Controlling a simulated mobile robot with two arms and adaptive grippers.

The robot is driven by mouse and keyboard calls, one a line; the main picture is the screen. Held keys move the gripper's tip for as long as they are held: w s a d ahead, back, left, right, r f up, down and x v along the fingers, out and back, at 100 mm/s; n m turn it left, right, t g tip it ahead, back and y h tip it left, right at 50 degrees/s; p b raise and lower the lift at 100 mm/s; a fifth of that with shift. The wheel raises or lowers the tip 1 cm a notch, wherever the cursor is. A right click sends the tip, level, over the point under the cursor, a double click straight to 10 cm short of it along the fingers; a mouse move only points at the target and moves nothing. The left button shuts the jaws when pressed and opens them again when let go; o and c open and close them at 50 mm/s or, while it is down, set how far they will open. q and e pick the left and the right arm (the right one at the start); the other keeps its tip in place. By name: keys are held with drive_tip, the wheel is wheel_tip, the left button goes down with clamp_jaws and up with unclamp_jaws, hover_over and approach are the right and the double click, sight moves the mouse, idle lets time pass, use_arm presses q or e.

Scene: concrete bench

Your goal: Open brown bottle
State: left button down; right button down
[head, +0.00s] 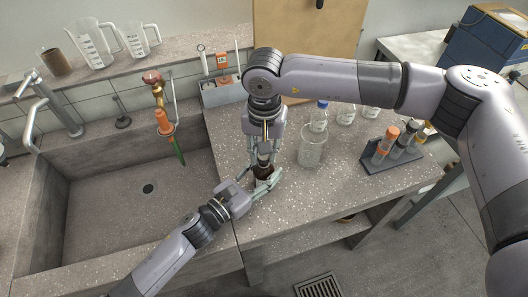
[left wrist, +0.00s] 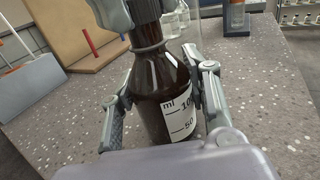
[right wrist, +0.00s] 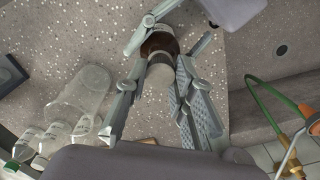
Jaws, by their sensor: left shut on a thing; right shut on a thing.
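The brown bottle (left wrist: 160,85) stands upright on the bench, with a white volume label facing the left wrist view. In the head view it is a small dark shape (head: 262,173), mostly hidden by my grippers. My left gripper (head: 262,183) is shut around the bottle's body, one finger on each side. My right gripper (head: 263,153) comes down from above and is shut on the dark cap (left wrist: 147,12) at the bottle's top. The right wrist view looks down on the bottle's brown shoulder (right wrist: 160,43). I cannot tell whether the cap is loosened.
A clear beaker (head: 311,146) stands right of the bottle, with small clear bottles (head: 319,117) behind it. A rack with tubes (head: 392,155) is farther right. The sink (head: 140,200) lies left of the bench. The bench front is clear.

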sight(264, 156)
drive_tip(key=shift+r, duration=0.6)
drive_tip(key=shift+r, duration=2.05)
use_arm(q)
drive_tip(key=c, duration=0.8)
unclamp_jaws()
